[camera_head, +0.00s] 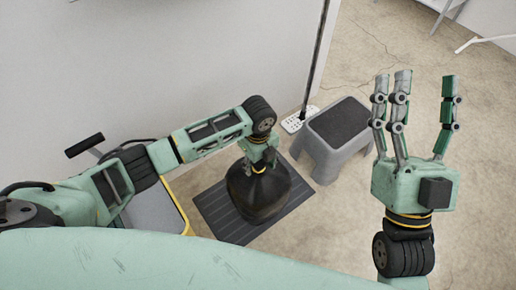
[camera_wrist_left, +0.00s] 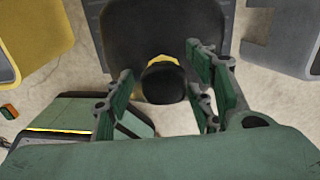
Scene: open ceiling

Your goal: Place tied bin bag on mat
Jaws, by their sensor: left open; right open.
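The black tied bin bag (camera_head: 260,192) appears upright on the dark ribbed mat (camera_head: 225,220), with its knotted top upward. The bag covers the middle of the mat. My left gripper (camera_head: 259,165) is directly over the bag's neck, fingers pointing down beside it. It is open, and the head view does not clearly show whether the fingers touch the bag. In the left wrist view the fingers (camera_wrist_left: 165,95) stand apart on both sides of a dark rounded shape with a yellow patch, which I cannot identify surely. My right gripper (camera_head: 415,88) is open and empty, fingers upward, away from the bag.
A grey step stool (camera_head: 318,147) with a dark top stands right behind the mat. A white power strip (camera_head: 298,121) lies by the wall near a dark upright pole (camera_head: 317,60). A grey, yellow-edged object (camera_head: 160,212) is left of the mat. Floor at right is largely clear.

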